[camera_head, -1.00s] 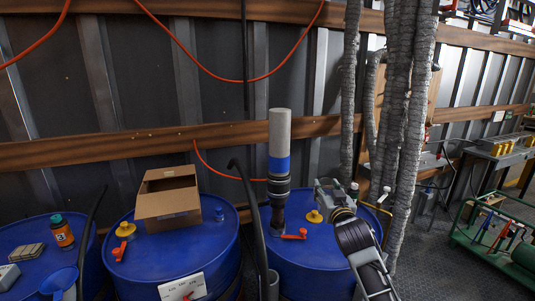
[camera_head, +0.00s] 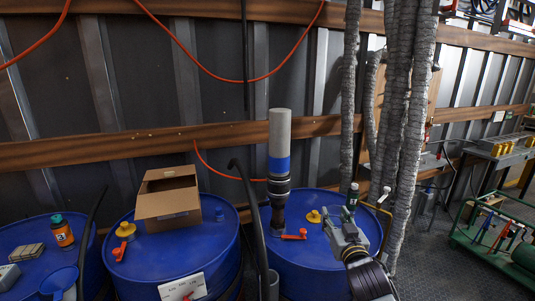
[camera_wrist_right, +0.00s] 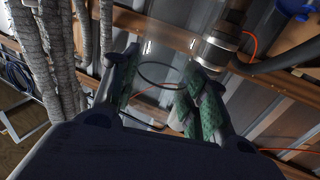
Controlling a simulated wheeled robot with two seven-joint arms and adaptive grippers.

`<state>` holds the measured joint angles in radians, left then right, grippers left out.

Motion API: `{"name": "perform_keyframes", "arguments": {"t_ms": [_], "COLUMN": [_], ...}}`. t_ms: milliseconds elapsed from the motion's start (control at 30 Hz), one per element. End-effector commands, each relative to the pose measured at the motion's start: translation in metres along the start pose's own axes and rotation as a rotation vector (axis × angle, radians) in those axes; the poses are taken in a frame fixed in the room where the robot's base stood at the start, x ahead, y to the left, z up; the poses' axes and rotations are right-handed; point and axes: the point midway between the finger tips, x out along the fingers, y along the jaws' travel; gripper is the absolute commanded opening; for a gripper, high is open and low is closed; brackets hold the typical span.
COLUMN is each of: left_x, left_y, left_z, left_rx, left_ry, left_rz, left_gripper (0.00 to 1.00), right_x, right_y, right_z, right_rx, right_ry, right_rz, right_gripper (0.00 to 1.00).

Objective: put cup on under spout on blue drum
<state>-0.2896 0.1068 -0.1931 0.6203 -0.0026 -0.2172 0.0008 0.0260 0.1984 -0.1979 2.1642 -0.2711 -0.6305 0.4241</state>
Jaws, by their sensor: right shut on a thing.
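My right gripper (camera_head: 340,211) is above the right side of the right-hand blue drum (camera_head: 305,261). In the wrist view its two green-padded fingers (camera_wrist_right: 158,88) are closed around what looks like a clear cup (camera_wrist_right: 160,76); mostly its dark rim shows. The cup is hard to make out in the head view. A grey cylinder with a blue band (camera_head: 279,150) and a dark lower fitting (camera_head: 279,205) stands over this drum, left of the gripper. Its metal part (camera_wrist_right: 216,50) shows right of the fingers in the wrist view. My left gripper is out of view.
A red valve handle (camera_head: 294,236) and a yellow cap (camera_head: 313,216) are on the drum top. A black hose (camera_head: 250,205) rises at its left. An open cardboard box (camera_head: 168,200) sits on the middle drum. Grey wrapped hoses (camera_head: 404,100) hang behind the right arm.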

Motion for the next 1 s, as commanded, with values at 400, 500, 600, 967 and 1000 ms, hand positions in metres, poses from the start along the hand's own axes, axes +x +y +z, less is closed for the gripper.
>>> {"name": "perform_keyframes", "arguments": {"t_ms": [400,500,600,967,1000], "left_x": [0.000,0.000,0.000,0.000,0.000], "left_y": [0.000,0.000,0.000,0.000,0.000], "left_z": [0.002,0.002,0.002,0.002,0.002], "left_rx": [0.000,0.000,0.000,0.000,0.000], "left_ry": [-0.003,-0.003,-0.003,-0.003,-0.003], "left_rz": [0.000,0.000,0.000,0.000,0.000], "left_gripper": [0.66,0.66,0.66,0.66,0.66], "right_x": [-0.029,-0.037,-0.045,-0.080,-0.085], "right_y": [0.006,0.007,0.008,0.009,0.009], "right_z": [0.061,0.076,0.092,0.157,0.165], "right_rx": [0.001,0.002,0.001,0.002,0.002], "right_ry": [-0.004,-0.003,-0.005,-0.005,-0.005], "right_rz": [0.017,0.020,0.024,0.033,0.033], "right_gripper": [0.24,0.24,0.24,0.24,0.24]}}
